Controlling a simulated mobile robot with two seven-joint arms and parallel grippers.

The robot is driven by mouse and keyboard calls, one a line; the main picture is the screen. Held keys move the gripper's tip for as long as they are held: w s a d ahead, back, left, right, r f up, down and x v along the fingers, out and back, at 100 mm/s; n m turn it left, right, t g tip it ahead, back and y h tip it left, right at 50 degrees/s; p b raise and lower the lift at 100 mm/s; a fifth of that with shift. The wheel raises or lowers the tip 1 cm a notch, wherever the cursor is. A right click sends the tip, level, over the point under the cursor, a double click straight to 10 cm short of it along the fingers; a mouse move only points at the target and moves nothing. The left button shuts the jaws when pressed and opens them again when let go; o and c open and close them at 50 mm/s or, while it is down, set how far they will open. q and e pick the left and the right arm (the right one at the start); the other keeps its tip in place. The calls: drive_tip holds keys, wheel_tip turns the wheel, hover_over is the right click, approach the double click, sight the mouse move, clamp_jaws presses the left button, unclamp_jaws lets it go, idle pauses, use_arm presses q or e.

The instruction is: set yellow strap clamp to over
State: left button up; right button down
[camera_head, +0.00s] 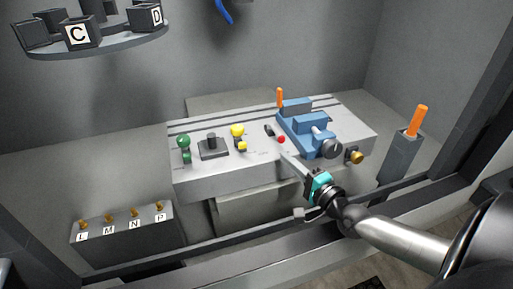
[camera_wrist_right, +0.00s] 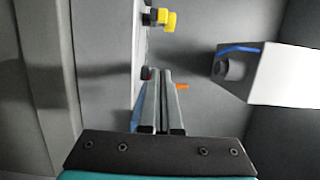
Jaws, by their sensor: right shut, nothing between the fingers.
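The yellow strap clamp (camera_head: 238,132) is a small yellow-topped part with a dark middle and a second yellow piece low at its front. It stands near the front of the grey bench top, left of centre. In the right wrist view the yellow part (camera_wrist_right: 168,20) shows at the top, beyond the fingertips. My right gripper (camera_head: 284,155) is shut and empty, in front of the bench's front edge and to the right of the yellow clamp, apart from it. Its closed fingers (camera_wrist_right: 163,73) show in the right wrist view. My left gripper is not in view.
The bench (camera_head: 215,182) also holds a green-knobbed part (camera_head: 184,143), a dark block with a post (camera_head: 212,148), a red button (camera_head: 281,139) and a blue fixture (camera_head: 310,122). A brass knob (camera_head: 355,156) is at the front right. An orange-handled post (camera_head: 418,121) stands right.

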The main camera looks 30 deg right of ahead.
drive_tip(key=w+b, duration=0.1)
drive_tip(key=w, duration=0.7)
drive_tip(key=shift+w, duration=0.15)
drive_tip(key=a+p, duration=0.1)
drive_tip(key=a, duration=0.1)
drive_tip(key=shift+w+a+r+p, duration=0.15)
drive_tip(key=shift+a+p, duration=0.15)
drive_tip(key=shift+p, duration=0.05)
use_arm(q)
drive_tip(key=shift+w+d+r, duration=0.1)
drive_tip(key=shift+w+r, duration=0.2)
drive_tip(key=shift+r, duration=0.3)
use_arm(e)
drive_tip(key=shift+w+a, duration=0.2)
drive_tip(key=shift+a, duration=0.5)
use_arm(q)
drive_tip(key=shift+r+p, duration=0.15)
drive_tip(key=shift+p, duration=0.25)
use_arm(e)
drive_tip(key=shift+a, duration=0.1)
drive_tip(key=shift+a+m+h+p, duration=0.15)
drive_tip(key=shift+m+h+p, duration=0.2)
drive_tip(key=shift+h, duration=0.15)
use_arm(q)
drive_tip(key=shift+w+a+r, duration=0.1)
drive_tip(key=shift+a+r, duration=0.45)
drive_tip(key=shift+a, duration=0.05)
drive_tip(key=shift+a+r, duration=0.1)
